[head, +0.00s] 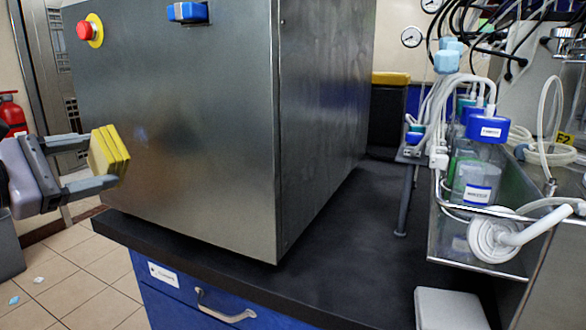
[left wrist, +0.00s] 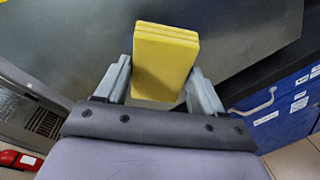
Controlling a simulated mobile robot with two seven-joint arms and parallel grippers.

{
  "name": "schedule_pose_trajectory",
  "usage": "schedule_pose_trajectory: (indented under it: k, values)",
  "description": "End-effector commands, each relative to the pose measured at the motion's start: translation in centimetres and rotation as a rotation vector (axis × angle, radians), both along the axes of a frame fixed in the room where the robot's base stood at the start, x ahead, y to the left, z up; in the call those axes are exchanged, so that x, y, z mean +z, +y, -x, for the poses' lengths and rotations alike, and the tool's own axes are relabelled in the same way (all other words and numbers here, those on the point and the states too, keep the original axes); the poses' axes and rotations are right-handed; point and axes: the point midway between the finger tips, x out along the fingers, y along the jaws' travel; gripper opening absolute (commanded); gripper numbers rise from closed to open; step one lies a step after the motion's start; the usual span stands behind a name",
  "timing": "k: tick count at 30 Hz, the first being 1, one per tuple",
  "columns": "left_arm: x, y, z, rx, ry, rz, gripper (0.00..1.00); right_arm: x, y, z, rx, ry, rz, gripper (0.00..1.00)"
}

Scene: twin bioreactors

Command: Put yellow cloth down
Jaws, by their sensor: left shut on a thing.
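The yellow cloth (head: 108,152) is a thick, folded, block-like stack at the left of the head view. It also shows in the left wrist view (left wrist: 165,60), upright between the fingers. My left gripper (head: 100,160) is shut on it and holds it in the air in front of the steel cabinet's face. In the left wrist view my left gripper (left wrist: 163,85) has one finger on each side of the cloth. My right gripper is not in view.
A large steel cabinet (head: 185,130) stands on a black worktop (head: 340,255), whose middle is clear. Blue drawers (head: 190,295) are below. A steel tray (head: 480,245) with bottles and tubing is at right. A red fire extinguisher (head: 12,115) is far left.

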Motion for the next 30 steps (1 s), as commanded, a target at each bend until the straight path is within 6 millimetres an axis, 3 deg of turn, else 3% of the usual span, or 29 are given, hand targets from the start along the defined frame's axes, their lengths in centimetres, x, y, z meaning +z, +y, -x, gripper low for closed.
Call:
schedule_pose_trajectory:
  k: [1, 5, 12, 18, 21, 30]
  values:
    - [-2.0, -1.1, 0.0, -0.044, 0.009, 0.011, 0.44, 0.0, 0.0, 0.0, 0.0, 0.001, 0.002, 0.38]
    - [-6.5, -3.8, 0.8, -0.163, 0.01, 0.016, 0.44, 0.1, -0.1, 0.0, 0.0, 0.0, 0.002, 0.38]
    - [-14.4, -8.4, 4.1, -0.363, 0.01, 0.016, 0.44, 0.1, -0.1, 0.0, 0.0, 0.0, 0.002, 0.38]
    - [-18.5, -10.6, 7.2, -0.448, 0.006, 0.009, 0.44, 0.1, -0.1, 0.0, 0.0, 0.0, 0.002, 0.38]
    - [-19.9, -11.3, 8.6, -0.468, 0.004, 0.007, 0.44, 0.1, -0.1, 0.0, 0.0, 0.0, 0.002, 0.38]
    - [-16.6, -11.4, 7.9, -0.333, 0.001, 0.001, 0.44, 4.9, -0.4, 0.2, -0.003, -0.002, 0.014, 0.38]
